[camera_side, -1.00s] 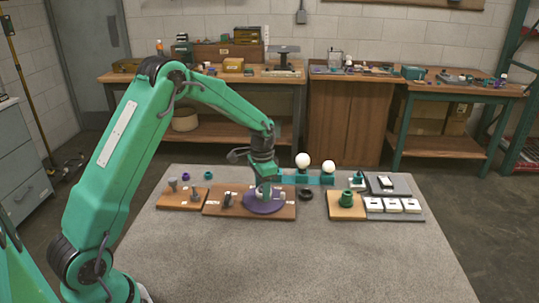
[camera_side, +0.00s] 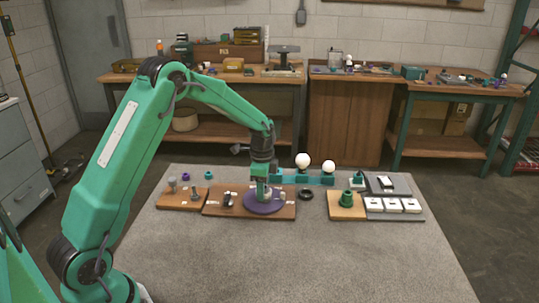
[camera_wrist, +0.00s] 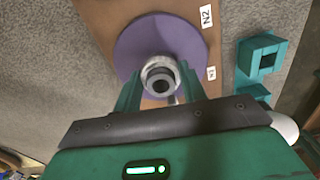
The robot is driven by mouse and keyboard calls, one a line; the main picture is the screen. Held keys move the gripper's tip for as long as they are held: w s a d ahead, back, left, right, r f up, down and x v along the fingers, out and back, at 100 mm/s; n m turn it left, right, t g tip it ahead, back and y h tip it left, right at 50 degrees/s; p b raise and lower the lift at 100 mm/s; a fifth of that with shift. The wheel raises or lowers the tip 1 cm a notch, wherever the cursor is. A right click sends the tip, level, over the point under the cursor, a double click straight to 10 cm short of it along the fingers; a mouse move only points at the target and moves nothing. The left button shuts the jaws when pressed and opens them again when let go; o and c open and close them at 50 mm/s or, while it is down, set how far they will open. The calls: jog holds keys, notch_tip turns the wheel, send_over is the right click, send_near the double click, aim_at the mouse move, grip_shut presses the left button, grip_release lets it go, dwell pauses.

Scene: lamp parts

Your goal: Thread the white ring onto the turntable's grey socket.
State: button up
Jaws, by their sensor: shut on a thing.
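The purple turntable disc (camera_side: 264,207) lies on a brown board in the side view. It also fills the upper middle of the wrist view (camera_wrist: 135,45). My gripper (camera_side: 262,196) points down over the disc. In the wrist view, the white ring (camera_wrist: 152,66) is between the two green fingers of my gripper (camera_wrist: 158,90), which are shut on it. A grey round part with a dark hole (camera_wrist: 161,82) shows inside the ring, over the disc. I cannot tell from these views whether the ring is around the socket or just above it. The ring is too small to make out in the side view.
A dark ring (camera_side: 306,194) lies to the right of the turntable board (camera_side: 215,209). A green part stands on a wooden block (camera_side: 347,212), beside a grey tray with white pieces (camera_side: 393,205). Teal holders with white bulbs (camera_side: 303,160) stand behind. The front of the table is clear.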

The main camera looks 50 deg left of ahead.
jog(key=shift+s+d+f, duration=0.1)
jog(key=shift+s+f, duration=0.05)
jog(key=shift+f, duration=0.1)
jog(key=m, duration=0.3)
jog(key=shift+m, duration=0.3)
jog(key=shift+f+m, duration=0.1)
jog(key=shift+m, duration=1.5)
jog(key=m, duration=0.4)
jog(key=shift+m, duration=0.3)
jog(key=shift+w+m, duration=0.2)
jog(key=shift+m, duration=1)
